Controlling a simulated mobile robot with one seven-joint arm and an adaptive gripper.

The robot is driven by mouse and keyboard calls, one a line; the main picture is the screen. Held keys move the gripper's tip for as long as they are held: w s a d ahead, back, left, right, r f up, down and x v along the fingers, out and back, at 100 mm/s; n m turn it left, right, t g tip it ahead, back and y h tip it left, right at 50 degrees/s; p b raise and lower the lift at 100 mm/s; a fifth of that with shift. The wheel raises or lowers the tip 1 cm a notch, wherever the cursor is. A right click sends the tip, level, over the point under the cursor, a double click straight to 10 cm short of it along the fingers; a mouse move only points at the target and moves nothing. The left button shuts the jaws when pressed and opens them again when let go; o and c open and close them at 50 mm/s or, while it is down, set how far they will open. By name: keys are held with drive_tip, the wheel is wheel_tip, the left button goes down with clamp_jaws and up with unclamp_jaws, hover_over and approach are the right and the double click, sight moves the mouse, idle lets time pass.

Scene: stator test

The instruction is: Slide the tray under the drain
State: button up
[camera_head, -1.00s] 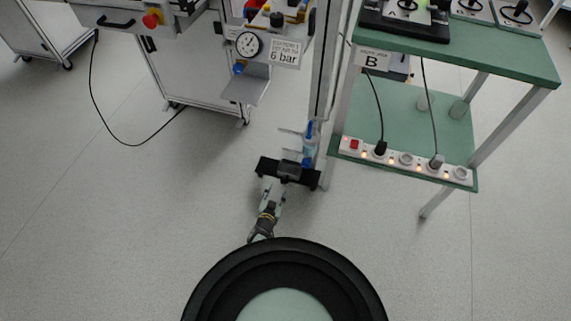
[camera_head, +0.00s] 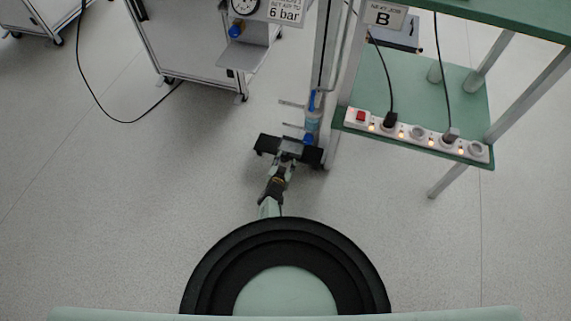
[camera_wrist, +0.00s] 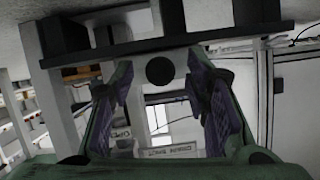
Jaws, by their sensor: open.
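A low black piece (camera_head: 268,144) lies on the floor at the foot of the grey upright; I cannot tell whether it is the tray or the stand's foot. Above its right part, a clear bowl with blue ends (camera_head: 312,121) hangs by the upright, likely the drain. My gripper (camera_head: 288,152) is low over the middle of the black piece and partly hides it. In the wrist view my gripper (camera_wrist: 160,95) is open with its purple-padded fingers apart. A black bar (camera_wrist: 170,42) crosses beyond the fingers, with a dark round shape between them. Contact is unclear.
A green two-level table (camera_head: 465,95) with a power strip (camera_head: 415,136) stands to the right. A white cabinet (camera_head: 190,50) with a metal shelf (camera_head: 250,56) is at the back left. A black cable (camera_head: 100,103) lies on the floor. The front-left floor is clear.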

drive_tip(key=shift+w, duration=0.1)
drive_tip(key=shift+c, duration=0.4)
clamp_jaws()
idle(0.5)
